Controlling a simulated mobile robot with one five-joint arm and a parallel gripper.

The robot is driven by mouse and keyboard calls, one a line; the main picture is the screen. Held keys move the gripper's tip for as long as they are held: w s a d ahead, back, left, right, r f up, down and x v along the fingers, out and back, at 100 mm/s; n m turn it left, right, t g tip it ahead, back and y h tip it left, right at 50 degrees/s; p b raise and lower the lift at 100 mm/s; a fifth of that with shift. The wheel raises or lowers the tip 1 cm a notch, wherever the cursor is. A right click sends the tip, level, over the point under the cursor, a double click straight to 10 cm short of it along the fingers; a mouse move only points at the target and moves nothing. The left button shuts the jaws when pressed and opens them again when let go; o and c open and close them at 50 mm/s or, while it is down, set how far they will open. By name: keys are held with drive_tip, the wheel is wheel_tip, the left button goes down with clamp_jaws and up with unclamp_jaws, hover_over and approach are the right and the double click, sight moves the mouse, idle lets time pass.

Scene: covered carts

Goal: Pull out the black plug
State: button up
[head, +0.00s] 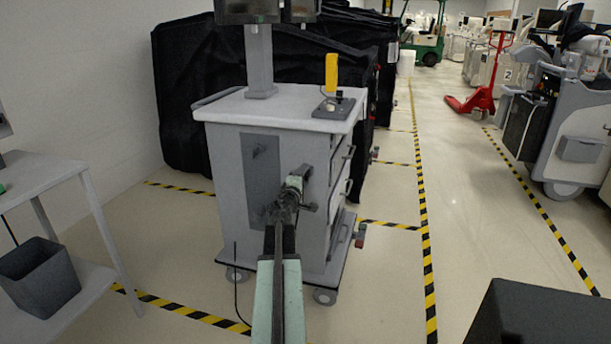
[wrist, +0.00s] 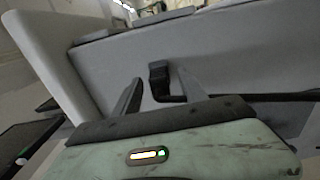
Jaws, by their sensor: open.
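The black plug (wrist: 158,72) sits against the grey side panel of the cart in the wrist view, with its black cable (wrist: 250,97) running off to the right. My gripper (wrist: 160,80) is open, one finger on each side of the plug. The jaws appear apart from it, and nothing is held. In the head view my gripper (head: 280,212) is in front of the cart's darker panel (head: 262,178), and it hides the plug there. A black cable (head: 236,285) hangs low at the cart's front and reaches the floor.
The grey wheeled cart (head: 225,110) carries a yellow handheld device (head: 331,74). A side table (head: 60,165) with a dark bin (head: 38,278) stands at left. Black-covered carts (head: 190,75) are behind. The taped aisle (head: 460,210) at right has free floor.

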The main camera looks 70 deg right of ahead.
clamp_jaws()
idle(1.4)
drive_tip(key=shift+a, duration=0.1)
drive_tip(key=shift+s+a, duration=0.15)
drive_tip(key=shift+a, duration=2.8)
